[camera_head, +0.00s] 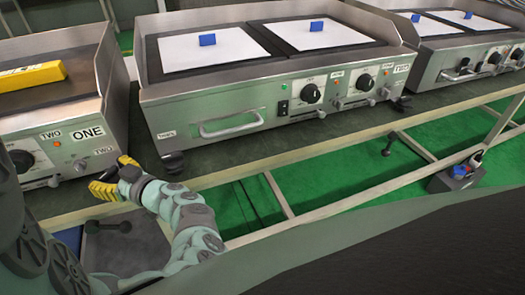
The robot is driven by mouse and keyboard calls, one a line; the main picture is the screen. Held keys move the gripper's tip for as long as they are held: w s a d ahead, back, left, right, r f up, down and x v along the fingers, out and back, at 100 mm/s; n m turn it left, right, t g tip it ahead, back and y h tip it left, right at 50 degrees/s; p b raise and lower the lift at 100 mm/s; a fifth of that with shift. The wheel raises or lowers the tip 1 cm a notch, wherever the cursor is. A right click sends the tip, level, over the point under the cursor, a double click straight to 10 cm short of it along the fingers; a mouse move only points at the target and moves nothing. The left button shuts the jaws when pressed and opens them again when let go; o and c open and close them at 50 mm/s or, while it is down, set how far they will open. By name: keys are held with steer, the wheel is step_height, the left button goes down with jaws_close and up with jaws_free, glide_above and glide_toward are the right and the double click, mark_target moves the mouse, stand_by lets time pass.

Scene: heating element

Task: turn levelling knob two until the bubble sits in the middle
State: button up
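A yellow spirit level (32,76) lies on top of the left heating unit (62,124); its bubble is too small to make out. The unit's front carries the labels ONE and TWO, with a second TWO label (82,166) low at its right corner. My gripper (107,178), with yellow fingers, is at the bench edge just below that corner label. A dark part shows between or behind the fingers, probably the levelling knob, but I cannot tell whether they touch it. The finger closure is unclear.
The middle unit (230,100) stands right of my gripper, with a handle and a black foot (172,160) near the bench edge. Another unit (465,60) stands at the right. A rail frame (350,201) runs below the bench over green floor.

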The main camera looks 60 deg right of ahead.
steer(key=c, duration=0.7)
steer(key=shift+w+d+f+n+y, duration=0.1)
steer(key=shift+f+n+y, duration=0.05)
steer(key=shift+n+y, duration=0.8)
steer(key=shift+g+y, duration=0.5)
steer(key=shift+y, duration=0.25)
steer(key=shift+f+n+b, duration=0.1)
steer(key=shift+n+b, duration=0.25)
steer(key=shift+y, duration=0.5)
steer(key=o, duration=1.2)
steer(key=shift+r, duration=0.2)
